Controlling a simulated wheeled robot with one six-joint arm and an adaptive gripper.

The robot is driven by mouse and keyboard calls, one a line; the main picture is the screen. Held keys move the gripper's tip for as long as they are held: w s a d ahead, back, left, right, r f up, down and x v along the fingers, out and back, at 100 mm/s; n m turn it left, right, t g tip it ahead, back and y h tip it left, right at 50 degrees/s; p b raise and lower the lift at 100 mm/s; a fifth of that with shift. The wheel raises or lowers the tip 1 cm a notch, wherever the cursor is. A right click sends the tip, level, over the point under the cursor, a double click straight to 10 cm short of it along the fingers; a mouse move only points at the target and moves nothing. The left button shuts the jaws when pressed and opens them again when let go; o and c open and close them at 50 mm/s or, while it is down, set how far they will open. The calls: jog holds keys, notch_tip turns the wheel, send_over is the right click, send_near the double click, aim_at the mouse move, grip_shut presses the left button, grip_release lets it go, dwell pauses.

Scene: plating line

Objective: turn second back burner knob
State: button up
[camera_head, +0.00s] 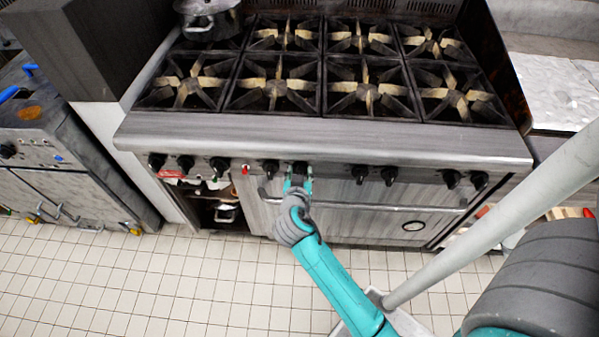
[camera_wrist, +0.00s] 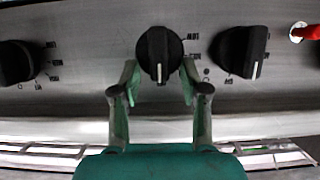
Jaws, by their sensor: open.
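A black round knob (camera_head: 300,168) is on the stove's front panel, right in front of my gripper (camera_head: 298,185). In the wrist view the same knob (camera_wrist: 159,52) is centred, with its white pointer line toward the bottom of the picture. My gripper's green fingers (camera_wrist: 159,82) are open, one on either side of the knob's lower part. I cannot tell whether they touch it. A neighbouring knob (camera_head: 270,169) is just left in the head view; it shows on the right in the wrist view (camera_wrist: 240,52).
The stove (camera_head: 330,148) carries several burners, with a pot (camera_head: 208,22) at the back left. Other knobs (camera_head: 361,173) line the panel, and a red control (camera_head: 245,169) is to the left. An oven handle (camera_head: 400,207) runs below.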

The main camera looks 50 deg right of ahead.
jog(key=shift+w, duration=0.1)
grip_shut()
dwell(0.4)
jog(key=shift+w+a+f+n+g+h, duration=0.15)
jog(key=shift+n+g+h, duration=0.35)
jog(key=shift+n, duration=0.5)
jog(key=shift+w+a+f+n+g+h, duration=0.15)
jog(key=shift+w+n+g+h, duration=0.25)
jog(key=shift+n, duration=0.6)
jog(key=shift+w+a+f+n+g+h, duration=0.15)
jog(key=shift+n+g+h, duration=0.4)
jog(key=shift+n, duration=0.45)
jog(key=shift+r, duration=0.1)
